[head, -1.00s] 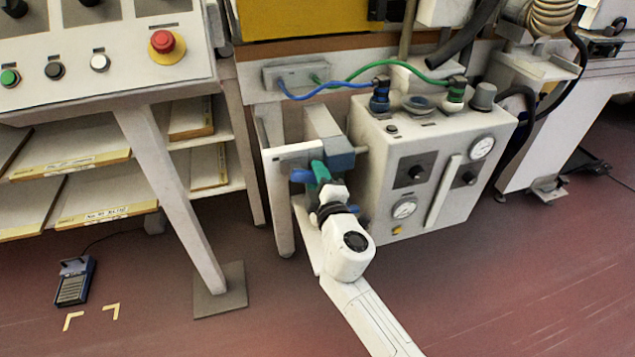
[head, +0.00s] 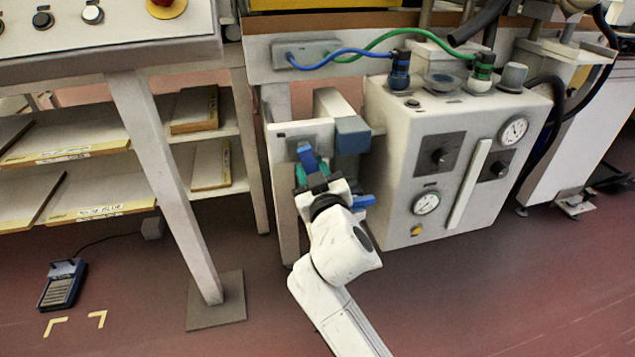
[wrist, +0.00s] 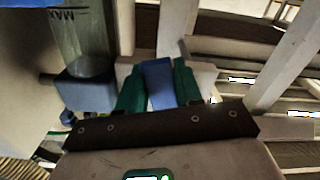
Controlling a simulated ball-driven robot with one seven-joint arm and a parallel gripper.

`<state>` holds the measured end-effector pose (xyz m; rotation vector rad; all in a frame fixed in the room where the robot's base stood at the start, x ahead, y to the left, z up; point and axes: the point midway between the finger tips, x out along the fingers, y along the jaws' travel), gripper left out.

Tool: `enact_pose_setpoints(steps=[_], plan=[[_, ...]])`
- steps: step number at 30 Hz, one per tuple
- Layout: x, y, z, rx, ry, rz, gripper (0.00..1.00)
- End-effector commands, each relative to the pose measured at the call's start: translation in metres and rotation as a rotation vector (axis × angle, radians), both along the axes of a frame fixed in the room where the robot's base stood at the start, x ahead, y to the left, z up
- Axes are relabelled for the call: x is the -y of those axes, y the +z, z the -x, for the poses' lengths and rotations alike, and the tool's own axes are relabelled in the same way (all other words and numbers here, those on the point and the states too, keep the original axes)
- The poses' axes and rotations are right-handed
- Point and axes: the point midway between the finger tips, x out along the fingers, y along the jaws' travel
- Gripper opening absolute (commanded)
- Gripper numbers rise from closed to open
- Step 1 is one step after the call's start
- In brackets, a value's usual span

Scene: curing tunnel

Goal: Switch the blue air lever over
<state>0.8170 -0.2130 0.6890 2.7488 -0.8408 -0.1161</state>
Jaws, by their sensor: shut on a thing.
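The blue air lever (head: 306,156) is on a pale bracket (head: 285,131) left of the white control box. In the head view its visible part stands up, slightly tilted, above my gripper (head: 311,174). In the wrist view the lever (wrist: 159,82) sits between the two green fingers of my gripper (wrist: 158,90), which are shut on it from both sides. The lever's pivot is hidden by my fingers and wrist.
A blue-grey block (head: 352,135) is just right of the lever; a clear cup marked MAX (wrist: 82,40) shows in the wrist view. The white box (head: 400,165) with gauges stands close right. A table leg (head: 168,180) and foot pedal (head: 62,285) are left.

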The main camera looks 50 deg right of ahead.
Motion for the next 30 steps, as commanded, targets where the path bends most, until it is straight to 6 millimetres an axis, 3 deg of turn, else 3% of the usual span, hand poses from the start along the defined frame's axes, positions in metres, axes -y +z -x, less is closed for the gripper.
enact_pose_setpoints(steps=[1,12,30], plan=[[-0.0028,-0.0066,-0.0016,0.021,0.003,-0.033,0.0],[-0.0095,-0.0056,-0.0063,0.13,0.001,-0.201,0.0],[-0.0113,-0.0033,-0.0075,0.16,0.001,-0.247,0.0]])
